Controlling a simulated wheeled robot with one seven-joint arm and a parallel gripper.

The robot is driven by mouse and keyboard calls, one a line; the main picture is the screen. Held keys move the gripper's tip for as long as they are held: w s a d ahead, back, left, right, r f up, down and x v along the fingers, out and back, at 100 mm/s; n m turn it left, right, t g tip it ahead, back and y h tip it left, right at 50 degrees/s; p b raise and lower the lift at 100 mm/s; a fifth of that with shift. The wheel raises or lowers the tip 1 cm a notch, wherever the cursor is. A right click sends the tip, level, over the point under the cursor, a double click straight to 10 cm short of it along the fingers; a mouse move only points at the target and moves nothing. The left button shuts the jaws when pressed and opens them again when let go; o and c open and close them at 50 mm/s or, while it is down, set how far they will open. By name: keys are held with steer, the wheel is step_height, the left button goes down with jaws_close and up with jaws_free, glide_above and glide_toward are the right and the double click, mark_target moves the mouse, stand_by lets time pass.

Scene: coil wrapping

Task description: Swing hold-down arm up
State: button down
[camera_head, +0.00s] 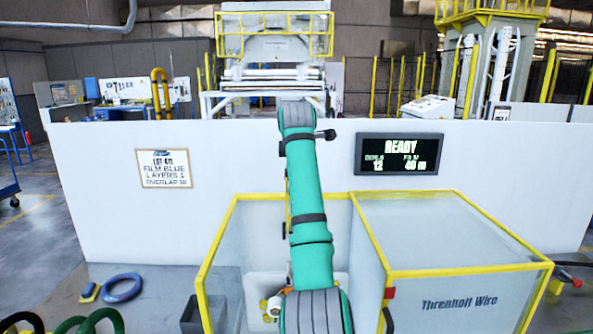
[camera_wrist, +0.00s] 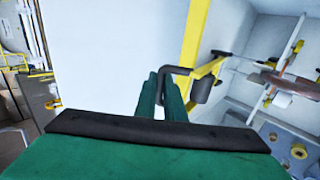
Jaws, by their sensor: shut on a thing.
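In the wrist view, the two green fingers of my gripper (camera_wrist: 161,98) are close together around the end of a bent black rod (camera_wrist: 172,72). The rod runs right to a dark cylinder (camera_wrist: 202,88) beside a short yellow bar (camera_wrist: 208,68). This looks like the hold-down arm, but I cannot tell where its pivot is. The exact grip contact is partly hidden by the fingers. In the head view, my own green arm hides the gripper and the rod.
A yellow frame post (camera_wrist: 195,35) stands close by the rod. A machine panel with spindles and a yellow knob (camera_wrist: 298,151) is at right. In the head view, a yellow-framed enclosure (camera_head: 455,272) stands right of my arm, before a white wall (camera_head: 110,220) with a READY display (camera_head: 399,154).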

steer(key=shift+w, duration=0.25)
stand_by(0.3)
steer(key=c, duration=1.8)
jaws_free()
steer(key=shift+c, duration=0.2)
steer(key=shift+w, duration=0.1)
steer(key=v, duration=1)
steer(key=shift+r, duration=0.35)
steer(key=shift+a, duration=0.1)
